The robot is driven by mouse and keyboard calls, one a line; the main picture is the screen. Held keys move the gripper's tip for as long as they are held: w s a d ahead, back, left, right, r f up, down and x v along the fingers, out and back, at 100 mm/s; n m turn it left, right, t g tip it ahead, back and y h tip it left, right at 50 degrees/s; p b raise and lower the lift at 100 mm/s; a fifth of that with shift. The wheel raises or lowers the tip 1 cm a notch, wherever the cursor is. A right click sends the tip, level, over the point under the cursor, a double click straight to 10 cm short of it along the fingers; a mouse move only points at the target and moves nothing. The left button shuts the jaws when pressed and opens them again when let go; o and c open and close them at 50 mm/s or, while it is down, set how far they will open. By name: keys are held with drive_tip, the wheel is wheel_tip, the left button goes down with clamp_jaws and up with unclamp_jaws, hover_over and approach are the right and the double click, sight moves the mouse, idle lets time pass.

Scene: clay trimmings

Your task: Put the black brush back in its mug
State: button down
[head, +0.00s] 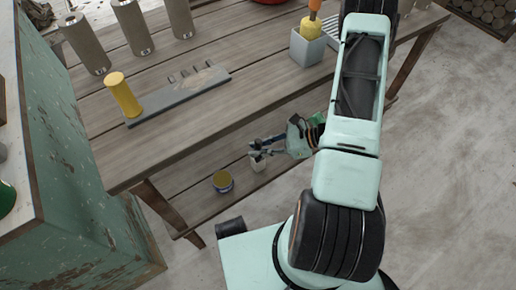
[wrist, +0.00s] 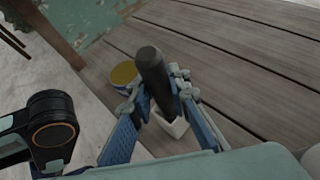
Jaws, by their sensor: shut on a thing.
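My gripper (head: 263,148) is over the lower wooden plank, just above a small white mug (head: 258,164). In the wrist view its blue fingers (wrist: 166,100) are shut on the black brush (wrist: 152,68), whose thick dark handle points up toward the camera. The white mug also shows in the wrist view (wrist: 176,127), below the brush and between the fingers. The brush's lower end is hidden, so I cannot tell whether it is inside the mug or only above it.
A blue tin with a yellow top (head: 222,181) stands left of the mug. On the table (head: 190,130) above are a yellow cylinder (head: 123,96), a grey board (head: 160,110), grey cylinders (head: 131,26) and a grey square pot (head: 308,47). The plank around the mug is otherwise clear.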

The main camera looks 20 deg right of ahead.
drive_tip(key=shift+f, duration=0.2)
drive_tip(key=c, duration=1.8)
unclamp_jaws()
drive_tip(key=shift+r, duration=0.15)
drive_tip(key=shift+d+r, duration=0.2)
drive_tip(key=shift+r, duration=0.05)
drive_tip(key=p+v, duration=0.2)
drive_tip(key=v, duration=0.9)
drive_tip(key=shift+s+d+p, duration=0.2)
drive_tip(key=shift+s+p, duration=0.05)
drive_tip(key=shift+p, duration=0.05)
